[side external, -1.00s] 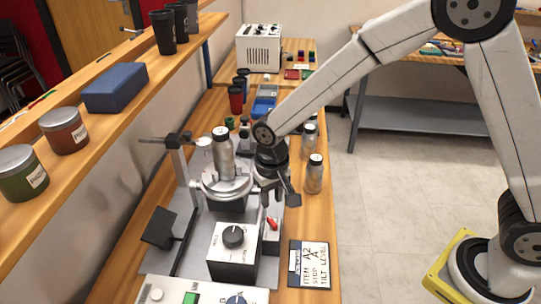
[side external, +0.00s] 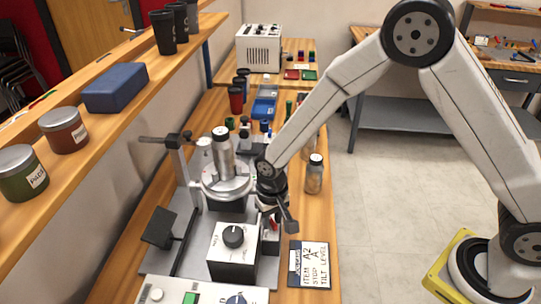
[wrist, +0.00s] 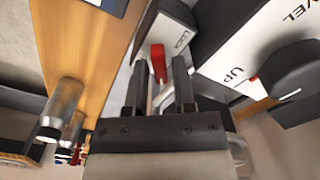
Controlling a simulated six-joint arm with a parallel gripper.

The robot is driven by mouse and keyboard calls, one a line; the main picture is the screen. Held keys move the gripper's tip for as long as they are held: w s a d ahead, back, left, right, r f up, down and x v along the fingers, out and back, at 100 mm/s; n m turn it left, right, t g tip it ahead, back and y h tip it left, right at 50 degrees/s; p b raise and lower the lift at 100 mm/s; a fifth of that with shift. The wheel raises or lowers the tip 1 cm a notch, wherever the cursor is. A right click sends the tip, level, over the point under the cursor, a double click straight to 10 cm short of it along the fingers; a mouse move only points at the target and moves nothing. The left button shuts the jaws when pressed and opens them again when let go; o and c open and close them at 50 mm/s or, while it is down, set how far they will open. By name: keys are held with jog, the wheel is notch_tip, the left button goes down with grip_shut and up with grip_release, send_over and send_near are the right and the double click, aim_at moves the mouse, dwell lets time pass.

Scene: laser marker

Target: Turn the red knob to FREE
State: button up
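The red knob (wrist: 158,62) is a small lever on a pale box beside the word LOCK in the wrist view. In the side view the red knob (side external: 274,221) shows only as a small patch, partly hidden by my gripper (side external: 282,222). In the wrist view my gripper (wrist: 161,72) has its two dark fingers apart, one on each side of the red knob in the picture. I see no contact, and cannot tell how far the fingertips are from it. A FREE label cannot be made out.
A box with a black dial (side external: 233,236) stands just left of my gripper; the dial (wrist: 290,82) is close in the wrist view, by UP and LEVEL. A silver bottle (side external: 222,150) stands on the round stage. Another bottle (side external: 314,175) and a sign card (side external: 309,265) are right.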

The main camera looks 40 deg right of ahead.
grip_shut()
jog(key=shift+m, duration=0.4)
jog(key=m, duration=0.2)
jog(key=shift+m, duration=2.2)
grip_release()
